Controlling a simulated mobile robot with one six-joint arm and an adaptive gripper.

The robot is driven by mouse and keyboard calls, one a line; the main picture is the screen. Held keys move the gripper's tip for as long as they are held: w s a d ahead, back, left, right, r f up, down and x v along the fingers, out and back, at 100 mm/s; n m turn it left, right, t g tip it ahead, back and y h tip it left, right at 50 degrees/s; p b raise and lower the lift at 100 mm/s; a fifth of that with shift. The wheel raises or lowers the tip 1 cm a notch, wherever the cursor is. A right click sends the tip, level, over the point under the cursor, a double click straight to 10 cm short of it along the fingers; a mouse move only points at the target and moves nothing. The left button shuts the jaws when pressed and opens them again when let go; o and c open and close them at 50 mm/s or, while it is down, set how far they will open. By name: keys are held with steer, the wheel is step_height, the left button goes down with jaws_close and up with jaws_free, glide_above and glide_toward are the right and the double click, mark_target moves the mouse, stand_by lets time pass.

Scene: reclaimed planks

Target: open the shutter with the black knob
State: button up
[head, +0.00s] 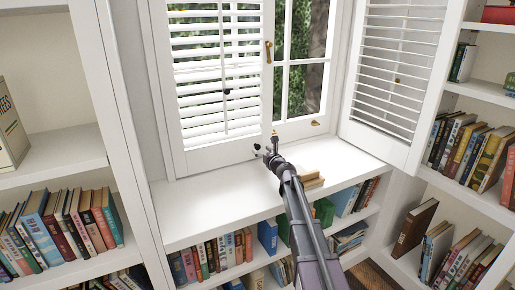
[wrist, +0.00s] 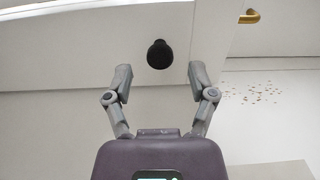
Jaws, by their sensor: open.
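The left white louvred shutter (head: 195,151) covers the left part of the window. A dark round knob (head: 227,91) sits halfway up its slats. My gripper (head: 263,150) is at the shutter's lower right corner, just above the sill. In the wrist view a black knob (wrist: 160,54) stands out from a plain white panel. It lies ahead of and between the open, empty fingers of my gripper (wrist: 159,72), with no visible contact. In the head view the gripper largely hides this spot, so I cannot tell this knob from the dark fingertips.
The right shutter (head: 391,65) stands swung open, with a brownish knob (head: 397,80). A brass handle (wrist: 250,16) is right of the black knob in the wrist view. The white sill (head: 205,205) is mostly clear. Bookshelves (head: 55,150) flank the window.

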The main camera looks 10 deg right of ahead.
mark_target(258, 147)
steer(key=shift+x, duration=1.9)
jaws_close()
